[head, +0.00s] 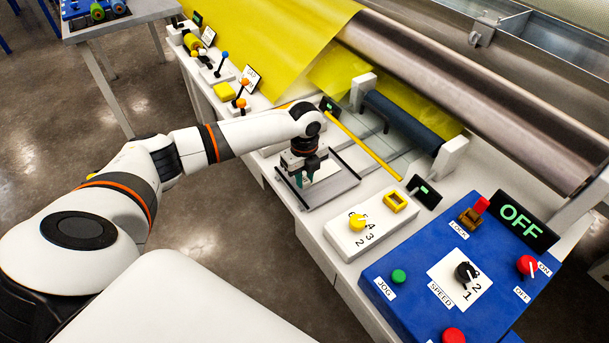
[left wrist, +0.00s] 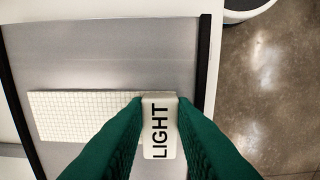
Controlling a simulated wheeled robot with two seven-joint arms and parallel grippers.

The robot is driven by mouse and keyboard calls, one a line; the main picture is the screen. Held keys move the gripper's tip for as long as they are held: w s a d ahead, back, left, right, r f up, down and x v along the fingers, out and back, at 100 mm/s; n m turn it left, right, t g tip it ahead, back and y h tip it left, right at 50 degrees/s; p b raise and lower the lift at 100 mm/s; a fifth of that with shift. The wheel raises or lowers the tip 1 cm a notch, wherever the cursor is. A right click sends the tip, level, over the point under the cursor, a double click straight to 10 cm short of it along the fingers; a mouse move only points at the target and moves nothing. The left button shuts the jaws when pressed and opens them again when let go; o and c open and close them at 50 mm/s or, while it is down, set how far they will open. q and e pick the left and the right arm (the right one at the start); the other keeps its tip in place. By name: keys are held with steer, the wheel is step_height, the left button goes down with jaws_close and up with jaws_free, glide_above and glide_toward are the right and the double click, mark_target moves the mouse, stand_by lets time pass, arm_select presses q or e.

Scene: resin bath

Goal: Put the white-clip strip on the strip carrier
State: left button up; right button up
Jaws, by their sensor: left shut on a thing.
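The white-clip strip shows in the left wrist view as a white gridded strip (left wrist: 82,115) with a white clip (left wrist: 160,130) marked LIGHT at its right end. My left gripper (left wrist: 159,100) is shut on that clip, one green finger on each side. A grey plate with black side rails (left wrist: 110,55), which looks like the strip carrier, lies below the strip. In the head view my left gripper (head: 302,180) is over this plate (head: 335,188), and the strip is hidden there. I cannot tell whether the strip touches the plate. My right gripper is not in view.
A white box with a yellow knob (head: 358,221) stands right of the plate. A blue control panel (head: 420,270) reads OFF. A yellow bar (head: 365,147) and a dark blue roller (head: 400,120) lie behind. The floor (left wrist: 265,90) is beyond the bench edge.

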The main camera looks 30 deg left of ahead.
arm_select(q)
steer(key=shift+f, duration=0.1)
steer(key=o, duration=0.9)
steer(key=shift+o, duration=0.2)
step_height(320, 180, up, 12)
steer(key=shift+r, duration=0.2)
